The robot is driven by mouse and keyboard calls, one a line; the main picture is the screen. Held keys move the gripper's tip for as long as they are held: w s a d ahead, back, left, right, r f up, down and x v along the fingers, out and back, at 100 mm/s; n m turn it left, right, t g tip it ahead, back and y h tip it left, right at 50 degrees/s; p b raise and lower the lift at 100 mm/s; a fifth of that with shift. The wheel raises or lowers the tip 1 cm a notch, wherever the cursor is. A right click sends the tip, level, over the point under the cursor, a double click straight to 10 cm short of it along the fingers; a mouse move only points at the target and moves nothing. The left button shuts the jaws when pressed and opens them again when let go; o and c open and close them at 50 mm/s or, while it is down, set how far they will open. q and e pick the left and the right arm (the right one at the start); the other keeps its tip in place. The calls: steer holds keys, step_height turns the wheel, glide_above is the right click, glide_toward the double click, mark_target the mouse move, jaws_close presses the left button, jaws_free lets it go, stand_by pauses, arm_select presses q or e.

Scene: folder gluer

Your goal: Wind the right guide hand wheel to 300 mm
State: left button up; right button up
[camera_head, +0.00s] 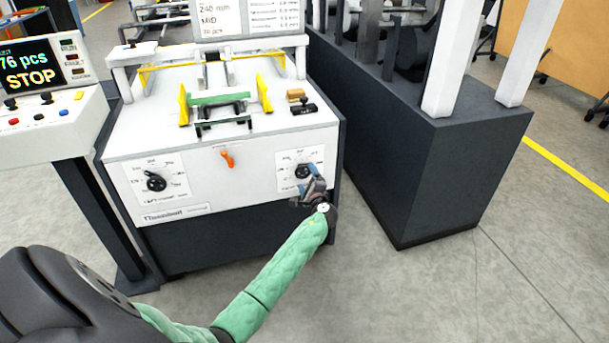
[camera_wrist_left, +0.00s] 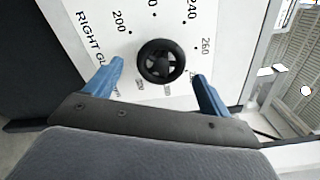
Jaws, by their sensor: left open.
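The right guide hand wheel (camera_head: 302,171) is a small black knob on a white dial plate, on the right of the machine's white front panel. In the left wrist view the wheel (camera_wrist_left: 161,61) shows as a black spoked disc. The dial plate (camera_wrist_left: 205,20) reads 200, 240 and 260 there; smaller marks below the wheel are partly hidden and unreadable. My left gripper (camera_head: 314,187) is just in front of the wheel. Its blue fingers (camera_wrist_left: 158,70) are open, one on each side of the wheel, with a visible gap on both sides. My right gripper is out of view.
A similar left hand wheel (camera_head: 155,181) and an orange lever (camera_head: 227,158) are on the same panel. A dark machine block (camera_head: 440,170) stands close on the right. A control console (camera_head: 45,125) reading STOP is at left. The floor in front is clear.

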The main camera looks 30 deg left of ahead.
arm_select(q)
steer(key=v, duration=0.3)
steer(key=shift+d, duration=0.1)
arm_select(e)
steer(key=shift+f, duration=0.95)
steer(key=shift+r, duration=0.2)
